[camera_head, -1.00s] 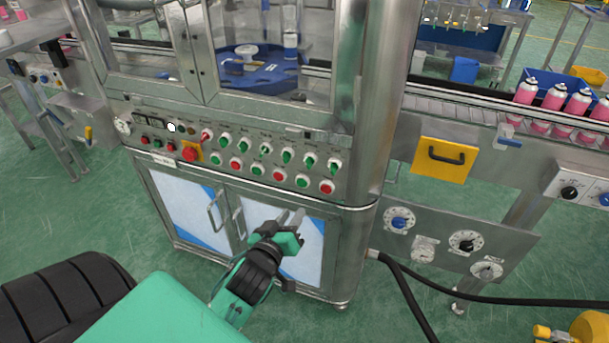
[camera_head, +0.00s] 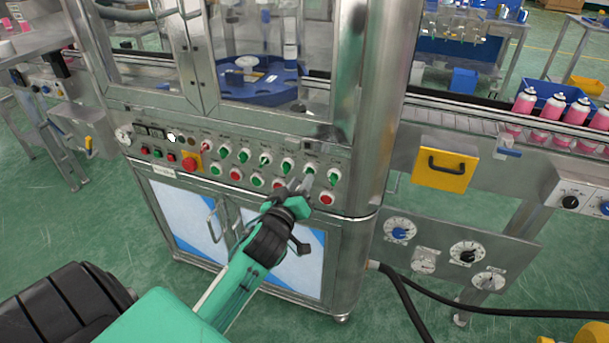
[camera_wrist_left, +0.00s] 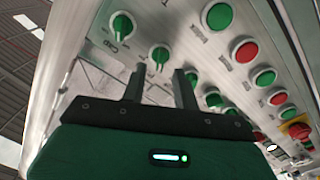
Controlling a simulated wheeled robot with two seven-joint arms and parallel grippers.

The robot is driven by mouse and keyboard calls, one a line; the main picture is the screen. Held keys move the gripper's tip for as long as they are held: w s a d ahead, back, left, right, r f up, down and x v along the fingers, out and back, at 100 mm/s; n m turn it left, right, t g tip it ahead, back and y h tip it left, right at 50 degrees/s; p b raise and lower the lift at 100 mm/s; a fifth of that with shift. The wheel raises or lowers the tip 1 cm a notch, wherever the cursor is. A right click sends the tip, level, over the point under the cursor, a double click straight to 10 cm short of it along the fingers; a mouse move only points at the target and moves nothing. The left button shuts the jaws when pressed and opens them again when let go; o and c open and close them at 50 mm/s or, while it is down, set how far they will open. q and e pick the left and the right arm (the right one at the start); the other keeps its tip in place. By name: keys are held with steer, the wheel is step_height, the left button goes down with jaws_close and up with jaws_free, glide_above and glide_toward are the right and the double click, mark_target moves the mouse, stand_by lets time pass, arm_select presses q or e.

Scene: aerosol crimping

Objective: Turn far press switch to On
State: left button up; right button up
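The press control panel (camera_head: 205,133) has an upper row of green rotary switches. The rightmost switch (camera_head: 333,175) also shows in the left wrist view (camera_wrist_left: 122,25). The second switch from the right (camera_head: 309,169) lies just ahead of the gap between my left fingers in the left wrist view (camera_wrist_left: 159,57). Labels are too small or skewed to read, so I cannot tell which switch is the far press one. My left gripper (camera_head: 304,184) is open and empty, its fingertips close below that second switch; contact cannot be made out. My right gripper is out of view.
Below the switches runs a row of red and green buttons, one at the right being red (camera_head: 327,198); my gripper partly covers this row. A red emergency button (camera_head: 191,161) is further left. A conveyor (camera_head: 460,110) with pink cans (camera_head: 549,108) stands right. Floor in front is green.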

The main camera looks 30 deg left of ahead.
arm_select(q)
steer(key=x, duration=0.3)
steer(key=shift+w, duration=0.25)
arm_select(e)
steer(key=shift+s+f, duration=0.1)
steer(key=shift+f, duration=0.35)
arm_select(q)
steer(key=shift+c, duration=0.4)
jaws_close()
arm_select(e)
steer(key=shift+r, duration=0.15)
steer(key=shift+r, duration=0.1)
